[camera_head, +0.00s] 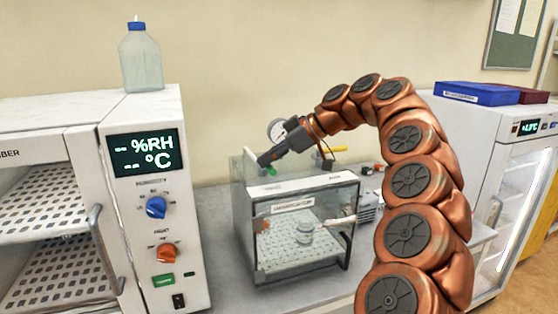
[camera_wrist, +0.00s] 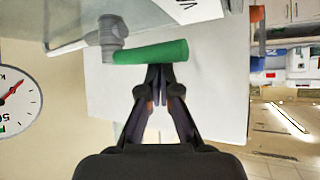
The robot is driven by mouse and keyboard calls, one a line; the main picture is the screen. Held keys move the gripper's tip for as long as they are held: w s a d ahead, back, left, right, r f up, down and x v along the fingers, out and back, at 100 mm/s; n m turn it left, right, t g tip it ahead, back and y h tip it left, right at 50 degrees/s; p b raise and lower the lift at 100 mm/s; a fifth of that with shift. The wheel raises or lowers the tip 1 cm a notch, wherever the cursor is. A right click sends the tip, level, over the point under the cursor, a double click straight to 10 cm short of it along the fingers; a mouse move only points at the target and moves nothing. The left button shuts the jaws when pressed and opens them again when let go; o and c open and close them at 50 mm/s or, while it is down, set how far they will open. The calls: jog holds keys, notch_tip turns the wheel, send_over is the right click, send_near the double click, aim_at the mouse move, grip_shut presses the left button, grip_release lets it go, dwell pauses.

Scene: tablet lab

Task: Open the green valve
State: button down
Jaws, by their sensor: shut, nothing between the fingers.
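The green valve shows in the wrist view as a green lever handle (camera_wrist: 150,52) on a grey body (camera_wrist: 111,35). The handle lies nearly crosswise, slightly tilted. My gripper (camera_wrist: 159,70) is shut and empty, with its fingertips close to the handle's near side. I cannot tell whether they touch it. In the head view my gripper (camera_head: 263,160) is above the left back part of a clear chamber (camera_head: 262,232). The valve is hard to make out there.
A dial gauge (camera_head: 277,130) stands behind my gripper; it also shows in the wrist view (camera_wrist: 15,100). A yellow handle (camera_head: 337,149) is to the right. A white cabinet (camera_head: 185,120) with a bottle (camera_head: 141,60) on top stands at left, and a fridge (camera_head: 500,180) at right.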

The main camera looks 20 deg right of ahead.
jog(key=shift+d, duration=0.15)
jog(key=shift+w, duration=0.1)
dwell(0.4)
jog(key=shift+w+a, duration=0.35)
jog(key=shift+a, duration=0.3)
jog(key=a+r, duration=0.2)
jog(key=a, duration=0.1)
jog(key=shift+w+a+r, duration=0.1)
jog(key=shift+a, duration=0.05)
jog(key=shift+w+d+r, duration=0.1)
jog(key=shift+d+r, duration=0.2)
jog(key=shift+d, duration=0.3)
jog(key=shift+s+d+r, duration=0.15)
jog(key=shift+d+r, duration=0.45)
jog(key=shift+d, duration=0.15)
jog(key=shift+s+d+r, duration=0.1)
jog(key=shift+d+r, duration=0.5)
jog(key=shift+d, duration=0.1)
jog(key=shift+d+r, duration=0.2)
jog(key=shift+r, duration=0.1)
jog(key=shift+s+d+r+p, duration=0.1)
jog(key=shift+d+r+p, duration=0.5)
jog(key=shift+d+p, duration=0.4)
jog(key=shift+s+d+r+p, duration=0.1)
jog(key=shift+d+r+p, duration=0.55)
jog(key=shift+p, duration=0.4)
jog(key=shift+d+f, duration=0.1)
